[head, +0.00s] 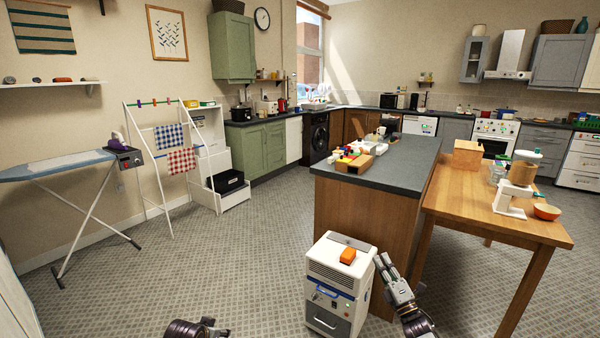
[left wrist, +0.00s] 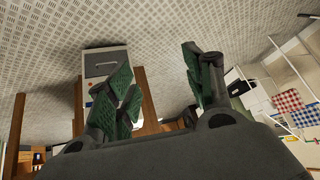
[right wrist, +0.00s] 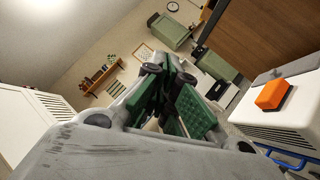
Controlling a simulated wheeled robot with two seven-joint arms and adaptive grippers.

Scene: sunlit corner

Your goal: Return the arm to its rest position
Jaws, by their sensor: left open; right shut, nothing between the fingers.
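My right arm comes in at the bottom of the head view. Its gripper (head: 381,262) is beside the right side of a white wheeled-looking cabinet unit (head: 326,290). In the right wrist view its green-padded fingers (right wrist: 172,80) are closed together with nothing between them. My left arm shows only as a dark piece at the bottom edge of the head view. In the left wrist view the left gripper (left wrist: 162,78) has its green-padded fingers spread apart and empty, above the patterned floor.
An orange block (head: 347,256) sits on the white unit. A grey-topped island (head: 405,172) stands behind it. A wooden table (head: 480,208) is at the right, with an ironing board (head: 60,165) and drying rack (head: 148,165) at the left. The floor (head: 215,265) between is clear.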

